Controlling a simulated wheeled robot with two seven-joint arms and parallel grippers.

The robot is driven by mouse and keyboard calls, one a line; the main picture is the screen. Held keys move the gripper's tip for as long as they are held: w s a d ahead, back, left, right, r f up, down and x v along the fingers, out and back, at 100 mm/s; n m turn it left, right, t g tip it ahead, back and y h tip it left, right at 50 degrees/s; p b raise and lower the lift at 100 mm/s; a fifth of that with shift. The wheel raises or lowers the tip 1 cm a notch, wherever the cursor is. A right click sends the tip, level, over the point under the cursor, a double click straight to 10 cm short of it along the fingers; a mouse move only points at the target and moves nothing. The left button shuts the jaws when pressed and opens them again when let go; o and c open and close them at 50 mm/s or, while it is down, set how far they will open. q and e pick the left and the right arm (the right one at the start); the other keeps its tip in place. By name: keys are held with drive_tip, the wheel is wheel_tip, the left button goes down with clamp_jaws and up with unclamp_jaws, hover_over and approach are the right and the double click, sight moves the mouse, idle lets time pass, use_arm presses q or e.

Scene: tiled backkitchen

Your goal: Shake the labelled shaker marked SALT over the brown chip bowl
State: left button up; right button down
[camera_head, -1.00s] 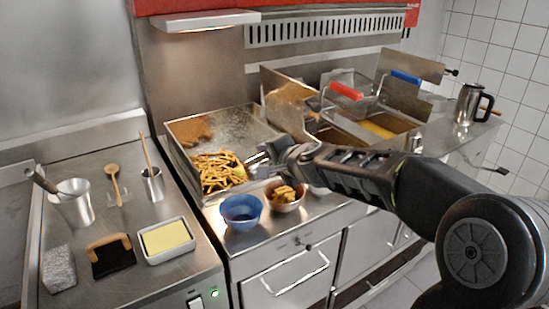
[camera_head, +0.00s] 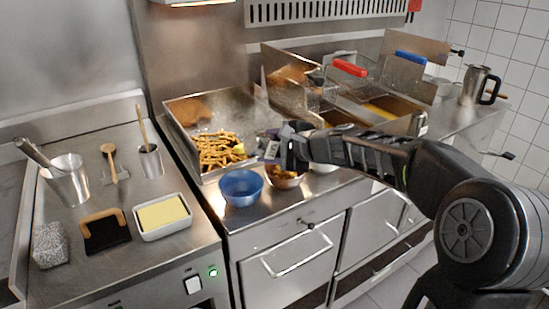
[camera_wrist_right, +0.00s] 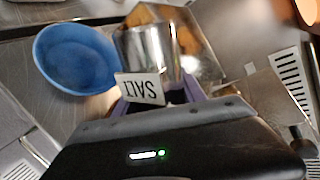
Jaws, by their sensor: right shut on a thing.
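My right gripper (camera_head: 284,150) is shut on the metal shaker (camera_wrist_right: 148,48), whose white label (camera_wrist_right: 140,89) reads SALT, upside down in the right wrist view. In the head view the label shows as a small pale patch (camera_head: 271,150) at the fingers. The brown chip bowl (camera_head: 284,183), with golden chips in it, stands on the steel counter just below the gripper in the picture. The gripper and shaker hide its far part. Whether the shaker is exactly above the bowl is hard to tell. My left gripper is not in view.
A blue bowl (camera_head: 241,187) stands left of the brown bowl, and a white bowl (camera_head: 323,167) right of it. Behind is a steel tray with fries (camera_head: 215,150). Fryer baskets with a red handle (camera_head: 350,68) and a blue handle (camera_head: 410,58) stand at the back right.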

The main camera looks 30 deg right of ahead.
drive_tip(key=shift+a+r+p, duration=0.35)
drive_tip(key=shift+a+r, duration=0.25)
drive_tip(key=shift+a, duration=0.35)
drive_tip(key=shift+a+r, duration=0.1)
drive_tip(key=shift+a, duration=0.35)
drive_tip(key=shift+d, duration=0.1)
drive_tip(key=shift+d+f+b, duration=0.4)
drive_tip(key=shift+d, duration=0.2)
drive_tip(key=shift+d+f+b, duration=0.35)
drive_tip(key=shift+d, duration=0.4)
drive_tip(key=shift+r, duration=0.1)
